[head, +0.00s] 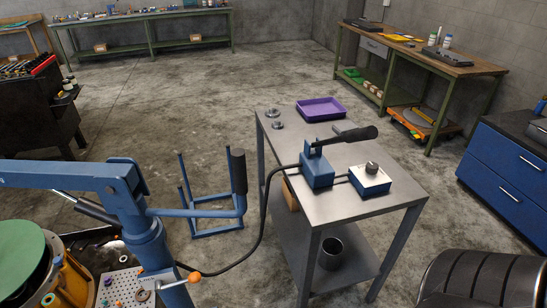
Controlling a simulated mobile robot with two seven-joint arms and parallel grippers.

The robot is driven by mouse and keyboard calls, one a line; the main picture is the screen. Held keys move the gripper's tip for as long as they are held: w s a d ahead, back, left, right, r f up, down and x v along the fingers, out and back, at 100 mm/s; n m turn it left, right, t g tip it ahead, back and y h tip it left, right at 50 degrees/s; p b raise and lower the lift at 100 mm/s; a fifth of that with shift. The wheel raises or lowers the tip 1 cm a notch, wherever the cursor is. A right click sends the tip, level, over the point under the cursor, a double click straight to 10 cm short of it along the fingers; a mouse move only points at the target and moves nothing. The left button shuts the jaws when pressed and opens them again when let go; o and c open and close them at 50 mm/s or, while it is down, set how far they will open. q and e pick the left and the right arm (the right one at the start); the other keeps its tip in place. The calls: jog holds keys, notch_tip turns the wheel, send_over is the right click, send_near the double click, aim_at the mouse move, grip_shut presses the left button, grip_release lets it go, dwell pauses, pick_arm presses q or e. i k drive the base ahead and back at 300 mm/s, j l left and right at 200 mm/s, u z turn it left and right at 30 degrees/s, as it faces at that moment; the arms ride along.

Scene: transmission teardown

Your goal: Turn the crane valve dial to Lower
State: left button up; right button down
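The crane valve dial (372,168) is a small dark grey knob. It sits on the white top plate of a blue valve box (368,187) on the steel table. The dial's pointing direction and any labels are too small to read. Left of it stands a blue hand pump (317,171) with a long black-gripped lever (347,137). A black hose runs from the pump toward the blue crane (150,240) at the left. Neither of my grippers is in view.
The steel table (325,208) also holds a purple tray (320,109) and small metal parts (275,119). A metal bucket (330,253) stands on its lower shelf. A blue frame (210,205) stands on the floor to its left. A black ribbed seat (485,278) is at lower right.

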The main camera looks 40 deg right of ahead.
aim_at(372, 168)
jog(key=k+l+z, duration=0.1)
jog(key=z, duration=0.3)
jog(key=k+l+z, duration=0.1)
jog(key=z, duration=0.3)
jog(key=l, duration=0.1)
